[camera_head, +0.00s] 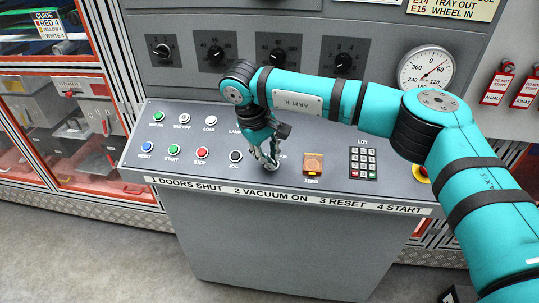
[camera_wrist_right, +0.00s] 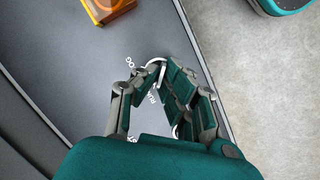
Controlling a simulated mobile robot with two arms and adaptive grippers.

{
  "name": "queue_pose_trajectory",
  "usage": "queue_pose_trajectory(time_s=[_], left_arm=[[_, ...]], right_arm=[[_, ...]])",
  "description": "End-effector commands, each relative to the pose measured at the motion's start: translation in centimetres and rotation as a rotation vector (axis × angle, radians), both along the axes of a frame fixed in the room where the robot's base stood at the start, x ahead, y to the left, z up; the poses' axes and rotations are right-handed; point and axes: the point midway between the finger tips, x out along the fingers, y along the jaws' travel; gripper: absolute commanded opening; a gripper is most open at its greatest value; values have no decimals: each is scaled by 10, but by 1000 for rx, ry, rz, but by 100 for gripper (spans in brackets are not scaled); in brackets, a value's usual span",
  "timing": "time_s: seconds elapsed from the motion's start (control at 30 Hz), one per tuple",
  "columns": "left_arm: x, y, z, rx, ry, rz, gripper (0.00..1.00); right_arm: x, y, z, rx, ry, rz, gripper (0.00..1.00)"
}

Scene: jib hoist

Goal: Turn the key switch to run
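My right gripper (camera_head: 269,160) reaches down to the sloped grey console, at the key switch right of the JOG button. In the right wrist view my right gripper (camera_wrist_right: 156,72) has its two fingers slanting together over the switch, tips close to each other. A pale ring of the key switch (camera_wrist_right: 157,62) shows at the tips. The key itself is hidden by the fingers, so I cannot tell whether it is gripped or which way it points. A RUN label shows between the fingers, with other letters partly covered. My left gripper is not in view.
The console (camera_head: 225,160) carries several buttons at left, an orange ZERO switch (camera_head: 313,164) and a LOT keypad (camera_head: 363,162) at right. The orange switch also shows in the wrist view (camera_wrist_right: 108,8). Knobs and a round gauge (camera_head: 425,69) stand behind.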

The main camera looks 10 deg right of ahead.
Motion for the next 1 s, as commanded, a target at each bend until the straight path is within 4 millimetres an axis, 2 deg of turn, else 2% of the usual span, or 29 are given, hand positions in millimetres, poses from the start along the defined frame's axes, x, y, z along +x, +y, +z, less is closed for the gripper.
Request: queue_pose_trajectory(time_s=[0.17, 0.2, 0.37, 0.67, 0.77, 1.0], left_arm=[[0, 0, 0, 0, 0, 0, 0], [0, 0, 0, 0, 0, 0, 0], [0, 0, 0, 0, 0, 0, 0], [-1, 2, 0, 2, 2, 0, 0], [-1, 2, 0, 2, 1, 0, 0], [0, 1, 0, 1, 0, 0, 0]], right_arm=[[1, 0, 2, 1, -4, 2, 0], [1, 0, 2, 1, -4, 1, 7], [1, 0, 1, 1, -3, 1, 27], [0, 1, 3, 1, -2, 1, 27], [-1, 4, 12, 2, -3, 1, 27], [-6, 16, 59, 2, -7, 1, 27]])
